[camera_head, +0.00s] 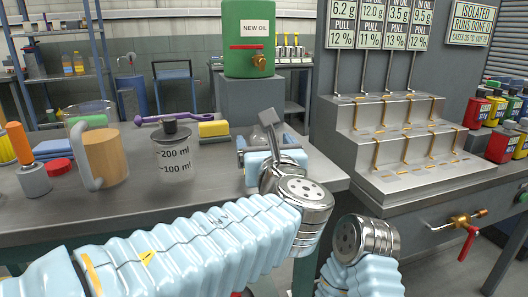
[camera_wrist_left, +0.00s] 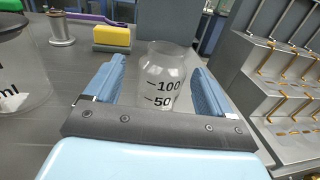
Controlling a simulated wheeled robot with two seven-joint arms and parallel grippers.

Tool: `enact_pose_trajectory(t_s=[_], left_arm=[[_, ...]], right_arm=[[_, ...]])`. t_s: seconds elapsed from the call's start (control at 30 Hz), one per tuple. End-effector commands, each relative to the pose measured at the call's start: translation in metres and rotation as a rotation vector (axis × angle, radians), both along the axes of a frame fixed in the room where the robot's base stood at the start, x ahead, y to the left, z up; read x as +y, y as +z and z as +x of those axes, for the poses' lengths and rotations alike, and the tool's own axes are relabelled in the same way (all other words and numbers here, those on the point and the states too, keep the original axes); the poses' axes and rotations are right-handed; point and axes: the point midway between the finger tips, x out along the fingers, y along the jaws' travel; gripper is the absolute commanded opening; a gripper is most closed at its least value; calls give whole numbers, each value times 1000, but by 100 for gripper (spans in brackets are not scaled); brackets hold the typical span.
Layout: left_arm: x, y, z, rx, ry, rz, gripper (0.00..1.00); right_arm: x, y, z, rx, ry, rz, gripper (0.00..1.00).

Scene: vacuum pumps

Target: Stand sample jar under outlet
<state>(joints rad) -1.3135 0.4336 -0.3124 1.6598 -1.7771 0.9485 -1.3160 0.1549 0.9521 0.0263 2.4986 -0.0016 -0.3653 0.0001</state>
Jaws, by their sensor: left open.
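A small clear glass jar (camera_wrist_left: 163,74), marked 100 and 50, stands upright on the grey bench. In the head view this jar (camera_head: 263,136) is mostly hidden behind my left gripper (camera_head: 267,150). The gripper is open, with one blue finger on each side of the jar; in the left wrist view (camera_wrist_left: 157,88) gaps show between the glass and both fingers. Another brass tap (camera_head: 259,62) is on the green NEW OIL drum (camera_head: 246,28). My right gripper is out of view.
A larger jar (camera_head: 174,158) marked 200 ml and 100 ml stands left of the gripper. A yellow sponge (camera_head: 214,129) and purple wrench (camera_head: 160,119) lie behind. The stepped metal rack (camera_head: 405,135) rises to the right.

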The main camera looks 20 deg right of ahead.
Motion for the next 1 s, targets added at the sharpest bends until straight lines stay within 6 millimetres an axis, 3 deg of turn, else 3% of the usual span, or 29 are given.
enact_pose_trajectory(t_s=[0.2,0.5,0.9,1.0], left_arm=[[-6,2,34,1,1,2,83],[-7,1,40,0,0,1,83],[-7,1,40,0,0,1,22],[-7,1,40,0,0,1,21]], right_arm=[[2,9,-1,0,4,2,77],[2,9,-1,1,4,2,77],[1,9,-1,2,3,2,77],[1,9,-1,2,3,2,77]])
